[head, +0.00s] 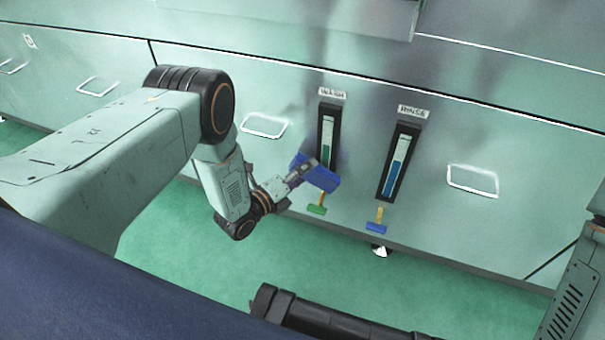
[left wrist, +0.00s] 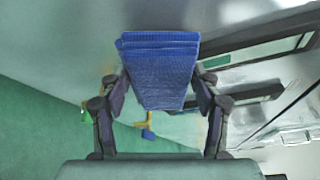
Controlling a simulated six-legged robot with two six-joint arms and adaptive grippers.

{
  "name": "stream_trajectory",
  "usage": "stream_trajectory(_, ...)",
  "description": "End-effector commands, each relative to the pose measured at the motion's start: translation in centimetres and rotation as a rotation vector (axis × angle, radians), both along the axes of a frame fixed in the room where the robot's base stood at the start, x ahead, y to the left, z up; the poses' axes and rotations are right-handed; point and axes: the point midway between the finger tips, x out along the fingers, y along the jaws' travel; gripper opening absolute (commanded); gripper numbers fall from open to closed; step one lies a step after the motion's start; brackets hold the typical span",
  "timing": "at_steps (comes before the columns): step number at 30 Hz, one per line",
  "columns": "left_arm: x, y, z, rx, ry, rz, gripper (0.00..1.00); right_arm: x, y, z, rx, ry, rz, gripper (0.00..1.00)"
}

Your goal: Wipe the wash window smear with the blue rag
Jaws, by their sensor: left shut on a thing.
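The wash window (head: 327,138) is a tall dark-framed gauge with a green column, under a WASH label on the pale green panel. My left gripper (head: 303,172) is shut on the blue rag (head: 318,176), at the window's lower end. The rag covers the bottom of the window frame; whether it touches the glass I cannot tell. A faint dark smudge shows just right of the window; I cannot tell smear from shadow. In the left wrist view the folded rag (left wrist: 160,72) sits between both fingers. My right gripper is not in view.
The rinse window (head: 399,163) with a blue column stands to the right. Below the windows hang a green valve handle (head: 317,209) and a blue valve handle (head: 376,226). Pale recessed handles (head: 264,125) flank them. Green floor (head: 190,235) lies open below the panel.

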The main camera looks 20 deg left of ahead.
Motion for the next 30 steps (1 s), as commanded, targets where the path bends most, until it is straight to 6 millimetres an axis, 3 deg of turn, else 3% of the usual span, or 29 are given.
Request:
stream_trajectory(15,0.7,-0.2,0.0,-0.001,0.001,-0.001,0.13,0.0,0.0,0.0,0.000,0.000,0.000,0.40)
stream_trajectory(30,0.4,-3.7,0.0,-0.001,0.000,-0.001,0.13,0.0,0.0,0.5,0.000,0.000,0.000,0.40)
